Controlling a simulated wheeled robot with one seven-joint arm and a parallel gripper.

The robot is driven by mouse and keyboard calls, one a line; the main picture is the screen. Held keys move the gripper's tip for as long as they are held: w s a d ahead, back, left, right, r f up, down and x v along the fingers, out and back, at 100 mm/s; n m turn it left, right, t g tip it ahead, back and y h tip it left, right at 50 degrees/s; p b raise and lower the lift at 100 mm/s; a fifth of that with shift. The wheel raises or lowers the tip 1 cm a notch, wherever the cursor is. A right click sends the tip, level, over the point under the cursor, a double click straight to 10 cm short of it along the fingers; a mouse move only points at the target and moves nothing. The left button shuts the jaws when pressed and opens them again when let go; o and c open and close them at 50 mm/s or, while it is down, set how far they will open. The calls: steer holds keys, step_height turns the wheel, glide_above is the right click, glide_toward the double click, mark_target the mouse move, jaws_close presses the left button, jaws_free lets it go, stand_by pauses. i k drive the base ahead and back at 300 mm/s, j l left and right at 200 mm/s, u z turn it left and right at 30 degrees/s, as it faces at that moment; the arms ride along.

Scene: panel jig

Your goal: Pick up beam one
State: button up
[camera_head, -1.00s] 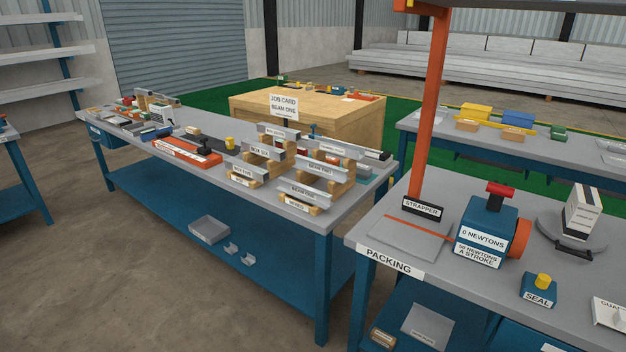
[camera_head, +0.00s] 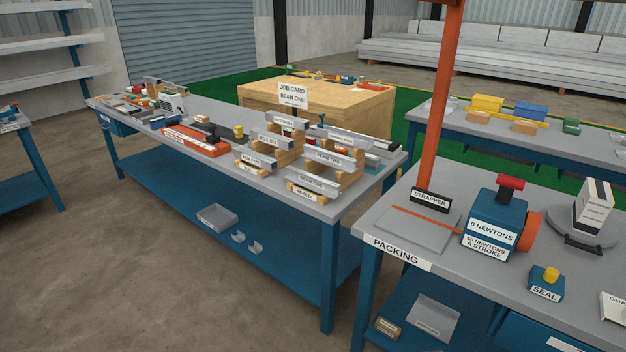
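A white job card (camera_head: 293,95) reading BEAM ONE stands at the back of the long workbench. Grey labelled beams lie on stepped wooden racks at that bench's right end. One beam (camera_head: 328,160) in the right-hand rack seems to be labelled BEAM TWO. The beam below and in front of it (camera_head: 313,182) may be beam one, but its label is too small to read surely. These beams rest level on the rack. My gripper is not in view.
The long blue bench (camera_head: 225,183) also bears an orange tool (camera_head: 195,140). The packing bench (camera_head: 400,268) stands at right with an orange post (camera_head: 438,110), a blue strapper (camera_head: 495,222) and a seal box (camera_head: 546,284). Bare concrete floor (camera_head: 150,270) lies in front of the long bench.

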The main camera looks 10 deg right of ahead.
mark_target(327, 189)
steer(key=i+u, duration=0.4)
steer(key=i, duration=0.45)
steer(key=i+l+u, duration=0.15)
steer(key=i+u, duration=0.3)
steer(key=i, duration=0.4)
